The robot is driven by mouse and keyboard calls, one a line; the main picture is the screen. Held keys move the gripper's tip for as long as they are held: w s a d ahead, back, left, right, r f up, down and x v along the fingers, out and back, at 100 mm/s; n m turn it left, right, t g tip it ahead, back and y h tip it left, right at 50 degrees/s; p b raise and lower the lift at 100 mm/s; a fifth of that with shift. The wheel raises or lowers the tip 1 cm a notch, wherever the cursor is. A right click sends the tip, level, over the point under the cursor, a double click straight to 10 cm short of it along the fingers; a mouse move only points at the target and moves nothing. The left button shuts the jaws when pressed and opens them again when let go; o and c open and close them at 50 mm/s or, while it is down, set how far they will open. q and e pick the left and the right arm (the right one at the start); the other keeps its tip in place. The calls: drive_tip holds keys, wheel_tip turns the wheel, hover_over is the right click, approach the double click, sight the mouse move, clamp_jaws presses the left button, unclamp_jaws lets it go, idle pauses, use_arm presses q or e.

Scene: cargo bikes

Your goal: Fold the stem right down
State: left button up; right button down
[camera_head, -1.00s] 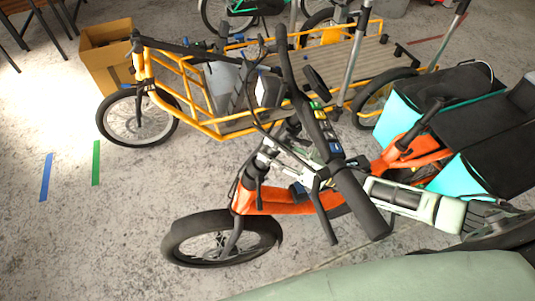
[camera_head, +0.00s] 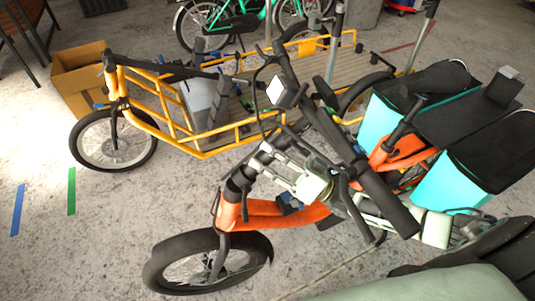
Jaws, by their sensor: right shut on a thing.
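The orange cargo bike (camera_head: 270,216) stands in front of me, its front wheel (camera_head: 208,264) at lower left. Its stem (camera_head: 240,182) leans up and to the right from the front of the frame. The dark handlebar (camera_head: 385,201) runs from upper left to lower right across the view. My right gripper (camera_head: 275,160) reaches in from the right, partly behind the handlebar, and is shut on the upper part of the stem. The handlebar and cables hide part of the grip. My left gripper is not in view.
A yellow cargo bike (camera_head: 205,152) stands close behind, with a cardboard box (camera_head: 78,75) to its left. Turquoise and black bags (camera_head: 450,185) sit on the orange bike's rear. The concrete floor at left is free, with blue (camera_head: 17,210) and green tape strips.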

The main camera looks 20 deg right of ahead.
drive_tip(key=c, duration=1.3)
unclamp_jaws()
drive_tip(key=shift+o, duration=0.2)
drive_tip(key=shift+d, duration=0.1)
drive_tip(key=shift+r, duration=0.1)
